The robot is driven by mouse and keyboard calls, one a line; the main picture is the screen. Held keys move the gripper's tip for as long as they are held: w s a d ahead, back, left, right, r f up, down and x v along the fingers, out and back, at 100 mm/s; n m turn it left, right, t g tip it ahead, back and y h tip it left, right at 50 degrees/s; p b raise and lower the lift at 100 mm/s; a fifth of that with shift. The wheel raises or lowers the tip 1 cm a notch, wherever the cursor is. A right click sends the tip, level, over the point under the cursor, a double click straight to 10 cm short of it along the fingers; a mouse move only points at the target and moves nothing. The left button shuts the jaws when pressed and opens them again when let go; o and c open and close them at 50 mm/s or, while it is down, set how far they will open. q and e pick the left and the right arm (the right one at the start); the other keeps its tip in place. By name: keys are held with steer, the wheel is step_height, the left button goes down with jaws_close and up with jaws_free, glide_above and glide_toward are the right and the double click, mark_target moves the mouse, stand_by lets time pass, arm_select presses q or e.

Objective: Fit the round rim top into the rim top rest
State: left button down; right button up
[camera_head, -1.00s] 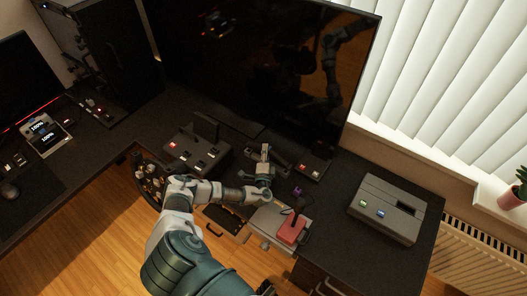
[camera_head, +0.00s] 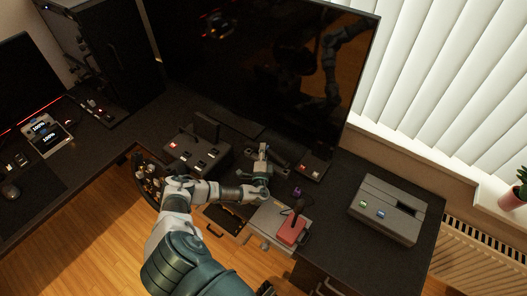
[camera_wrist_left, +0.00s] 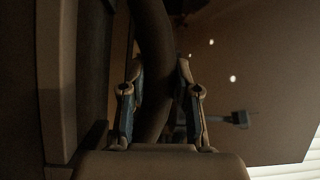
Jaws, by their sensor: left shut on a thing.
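My left gripper (camera_head: 262,160) is over the desk below the big screen. In the left wrist view its two fingers (camera_wrist_left: 158,80) are shut on a thick, dark, curved bar (camera_wrist_left: 155,35), which looks like the round rim top. In the head view the held piece is hard to make out against the dark desk. A dark low stand (camera_head: 280,160) lies close beside the gripper; I cannot tell whether it is the rim top rest or whether the held piece touches it. My right gripper is not in view.
A button box (camera_head: 196,154) stands left of the gripper. A joystick on a red base (camera_head: 292,228) and a grey box (camera_head: 388,209) stand to the right. The big screen (camera_head: 270,65) rises close behind. A small box with a red light (camera_head: 314,165) is nearby.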

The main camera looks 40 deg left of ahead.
arm_select(q)
steer(key=shift+a, duration=0.25)
steer(key=shift+a+f, duration=0.15)
steer(key=shift+a, duration=0.05)
steer(key=shift+a+f, duration=0.15)
steer(key=shift+d, duration=0.45)
steer(key=shift+d+r, duration=0.2)
steer(key=shift+r, duration=0.05)
steer(key=shift+a+f, duration=0.15)
steer(key=shift+a, duration=0.1)
steer(key=shift+d+f+b, duration=0.2)
steer(key=shift+f+b, duration=0.2)
steer(key=shift+b, duration=0.1)
steer(key=shift+f, duration=0.1)
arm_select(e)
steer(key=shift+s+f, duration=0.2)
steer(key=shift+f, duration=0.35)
